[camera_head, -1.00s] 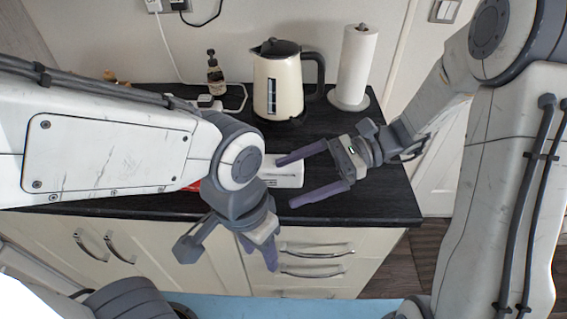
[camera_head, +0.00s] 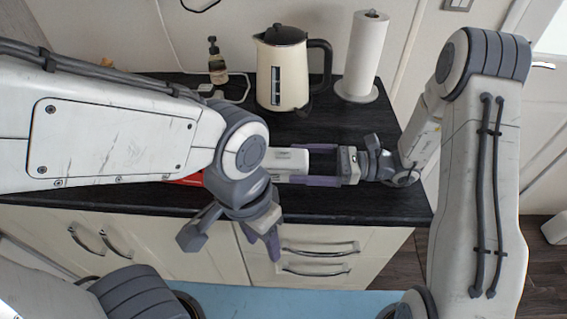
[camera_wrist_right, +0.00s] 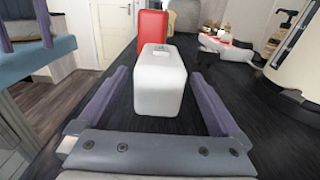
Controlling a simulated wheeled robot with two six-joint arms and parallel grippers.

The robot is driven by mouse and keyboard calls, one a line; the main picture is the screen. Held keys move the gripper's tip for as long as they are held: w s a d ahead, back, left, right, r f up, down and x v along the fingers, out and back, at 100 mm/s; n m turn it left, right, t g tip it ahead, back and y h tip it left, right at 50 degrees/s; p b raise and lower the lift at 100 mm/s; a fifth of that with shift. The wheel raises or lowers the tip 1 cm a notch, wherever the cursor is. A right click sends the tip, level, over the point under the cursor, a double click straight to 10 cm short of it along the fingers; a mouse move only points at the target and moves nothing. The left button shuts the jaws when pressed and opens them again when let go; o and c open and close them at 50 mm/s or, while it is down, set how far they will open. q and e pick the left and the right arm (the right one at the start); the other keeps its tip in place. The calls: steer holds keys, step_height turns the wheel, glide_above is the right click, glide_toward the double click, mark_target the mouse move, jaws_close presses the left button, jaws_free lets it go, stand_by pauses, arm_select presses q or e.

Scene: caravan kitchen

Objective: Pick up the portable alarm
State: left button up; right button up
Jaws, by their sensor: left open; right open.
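A white box-shaped item with rounded edges, which I take to be the portable alarm (camera_head: 291,160), lies on the dark worktop; its left part is hidden behind my left arm. My right gripper (camera_head: 305,164) is open, its fingers pointing left along the two sides of the item. In the right wrist view the white item (camera_wrist_right: 159,84) stands between the open fingers (camera_wrist_right: 160,76), with a visible gap on each side. My left gripper (camera_head: 266,238) is open and empty in front of the worktop edge.
A red item (camera_wrist_right: 152,28) stands just beyond the white one. The worktop's right front is clear.

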mark_target(283, 162)
steer(key=a, duration=0.4)
steer(key=shift+a+p, duration=0.25)
steer(key=shift+p, duration=0.05)
steer(key=c, duration=1.5)
steer(key=shift+r, duration=0.1)
